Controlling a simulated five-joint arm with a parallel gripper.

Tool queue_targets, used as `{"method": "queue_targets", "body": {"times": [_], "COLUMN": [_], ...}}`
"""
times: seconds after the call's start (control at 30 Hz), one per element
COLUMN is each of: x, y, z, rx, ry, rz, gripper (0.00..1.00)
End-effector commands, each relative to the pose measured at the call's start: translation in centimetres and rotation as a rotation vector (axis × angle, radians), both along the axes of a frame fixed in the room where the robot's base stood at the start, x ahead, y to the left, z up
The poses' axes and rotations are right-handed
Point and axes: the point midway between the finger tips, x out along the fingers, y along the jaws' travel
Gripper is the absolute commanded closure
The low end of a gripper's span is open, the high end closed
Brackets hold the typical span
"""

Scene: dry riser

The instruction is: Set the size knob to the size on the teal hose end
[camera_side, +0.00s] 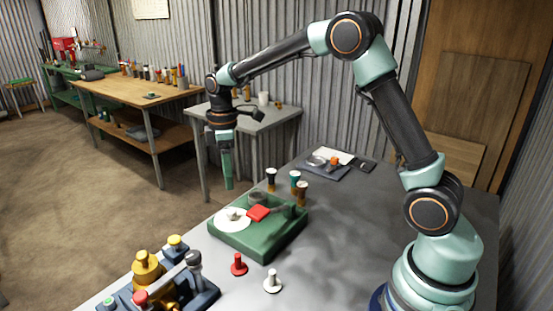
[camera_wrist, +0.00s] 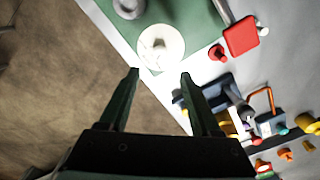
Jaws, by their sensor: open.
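The green box (camera_side: 262,238) stands on the grey table. On its top is a white round dial (camera_side: 233,221) with a pale knob (camera_side: 232,214) at its middle; the dial also shows in the wrist view (camera_wrist: 172,58). A teal-topped hose end (camera_side: 295,176) stands upright at the back of the box, between a dark-topped one (camera_side: 271,174) and a brown one (camera_side: 302,188). No size mark can be read. My gripper (camera_side: 228,187) points down, open and empty, above and to the left of the dial. In the wrist view its fingertips (camera_wrist: 160,74) lie just below the dial.
A red block (camera_side: 258,213) is beside the dial. A red peg (camera_side: 239,265) and a white peg (camera_side: 272,282) stand in front of the box. Brass and dark fittings (camera_side: 147,272) crowd the front left. Grey table to the right is clear.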

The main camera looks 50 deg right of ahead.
Motion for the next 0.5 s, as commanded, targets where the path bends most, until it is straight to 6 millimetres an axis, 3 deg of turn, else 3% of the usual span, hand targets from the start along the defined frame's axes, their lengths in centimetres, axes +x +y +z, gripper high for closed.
{"method": "queue_targets", "body": {"times": [0.3,0.5], "x": [-0.1,-0.1], "y": [0.0,0.0], "z": [-6.2,-9.0], "rx": [0.0,0.0], "ry": [0.005,0.002], "rz": [-0.001,-0.002], "gripper": [0.35,0.35]}}
